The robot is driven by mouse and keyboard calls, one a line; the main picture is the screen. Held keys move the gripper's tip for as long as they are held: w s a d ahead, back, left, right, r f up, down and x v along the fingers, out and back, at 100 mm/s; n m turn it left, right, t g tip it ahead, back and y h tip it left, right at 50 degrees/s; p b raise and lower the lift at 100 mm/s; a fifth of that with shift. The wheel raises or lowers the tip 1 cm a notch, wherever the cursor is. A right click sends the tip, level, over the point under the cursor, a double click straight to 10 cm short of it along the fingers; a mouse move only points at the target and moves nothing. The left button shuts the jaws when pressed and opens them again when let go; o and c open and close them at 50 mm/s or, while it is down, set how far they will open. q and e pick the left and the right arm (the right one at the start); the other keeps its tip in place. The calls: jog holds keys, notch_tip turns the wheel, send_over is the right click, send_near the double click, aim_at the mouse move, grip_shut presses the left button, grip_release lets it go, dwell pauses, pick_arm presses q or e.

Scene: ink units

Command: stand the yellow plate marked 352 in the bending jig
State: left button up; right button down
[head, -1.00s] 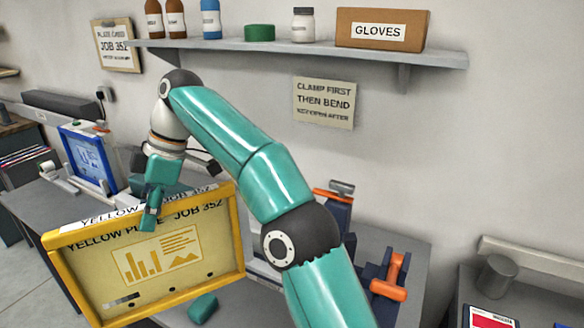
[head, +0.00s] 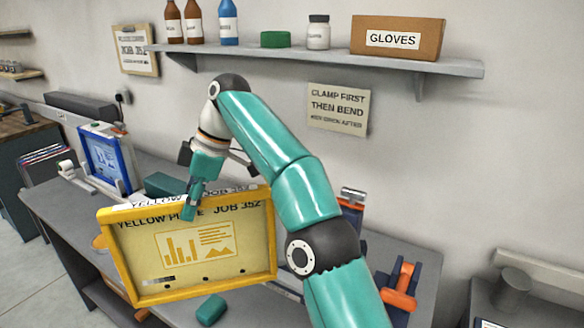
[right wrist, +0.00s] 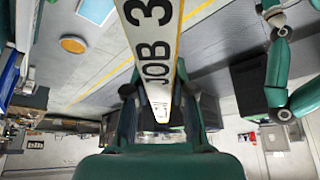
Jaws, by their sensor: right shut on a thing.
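The yellow plate (head: 200,272), lettered JOB 352, is a framed panel held upright and slightly tilted at the bench's front. My right gripper (head: 191,208) is shut on its top edge. In the right wrist view, the fingers of the right gripper (right wrist: 160,105) straddle the plate's white label edge (right wrist: 152,45). A blue and orange fixture (head: 398,288), apparently part of the bending jig, stands on the bench to the right. Another part (head: 352,200) shows behind my right arm, which hides the middle. My left gripper is not discernible; a teal arm shows in the wrist view.
A blue framed panel (head: 108,160) stands at the bench's left. A teal block (head: 212,310) lies below the plate, and another (head: 165,185) is behind it. A wall shelf (head: 440,67) holds bottles and a gloves box (head: 397,38). A wall sign (head: 338,110) reads clamp first then bend.

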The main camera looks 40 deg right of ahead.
jog(key=s+d+m+t+h, duration=0.3)
jog(key=d+m, duration=0.6)
jog(key=d, duration=1.5)
notch_tip(320, 180, down, 10)
jog(key=b, duration=0.7)
jog(key=shift+s+b, duration=0.15)
jog(key=shift+b, duration=0.15)
jog(key=shift+f, duration=0.5)
jog(key=c, duration=0.9)
grip_release()
jog(key=shift+d, duration=0.1)
